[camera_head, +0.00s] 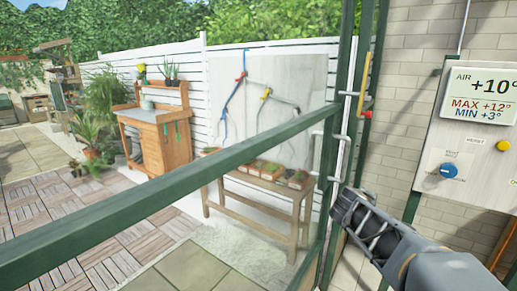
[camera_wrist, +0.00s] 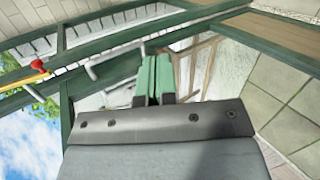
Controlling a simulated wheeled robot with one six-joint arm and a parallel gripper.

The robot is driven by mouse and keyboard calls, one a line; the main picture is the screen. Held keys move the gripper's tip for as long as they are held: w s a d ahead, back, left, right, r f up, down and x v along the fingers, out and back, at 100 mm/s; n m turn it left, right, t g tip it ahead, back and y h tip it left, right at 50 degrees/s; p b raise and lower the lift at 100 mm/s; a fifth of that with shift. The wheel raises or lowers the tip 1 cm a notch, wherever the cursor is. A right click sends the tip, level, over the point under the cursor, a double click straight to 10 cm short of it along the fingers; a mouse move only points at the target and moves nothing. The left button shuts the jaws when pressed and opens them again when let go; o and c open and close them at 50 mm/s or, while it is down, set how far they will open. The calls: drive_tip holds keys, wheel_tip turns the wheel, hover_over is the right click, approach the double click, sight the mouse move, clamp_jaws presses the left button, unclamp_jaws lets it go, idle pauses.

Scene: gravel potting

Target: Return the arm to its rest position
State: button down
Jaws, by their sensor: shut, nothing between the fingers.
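My gripper (camera_wrist: 155,76) shows in the wrist view as two green fingers side by side, shut with nothing between them. In the camera_head view my grey arm reaches in from the lower right corner, beside a dark green frame post (camera_head: 330,160). The fingertips cannot be made out clearly there. In the wrist view, green frame bars (camera_wrist: 110,45) lie beyond the fingers; I cannot tell whether anything touches.
A green rail (camera_head: 170,185) crosses the camera_head view. Beyond it stand a wooden bench (camera_head: 262,192) with pots and an orange potting cabinet (camera_head: 165,145). At right, a panel (camera_head: 470,135) with a display and blue knob (camera_head: 449,171) is on the brick wall.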

drive_tip(key=s+a+m+g+y+p, duration=0.2)
drive_tip(key=s+a+m+y+p, duration=0.2)
drive_tip(key=s, duration=0.5)
drive_tip(key=s+a+m+g+y+p, duration=0.2)
drive_tip(key=s+a+m+y+p, duration=0.2)
drive_tip(key=s+a+m+p, duration=0.2)
drive_tip(key=s+a+m, duration=0.1)
drive_tip(key=s+a, duration=0.1)
drive_tip(key=s, duration=0.1)
drive_tip(key=shift+s+a+r+g, duration=0.3)
drive_tip(key=shift+a+r+g, duration=0.05)
drive_tip(key=shift+r+g, duration=0.05)
drive_tip(key=shift+d, duration=0.1)
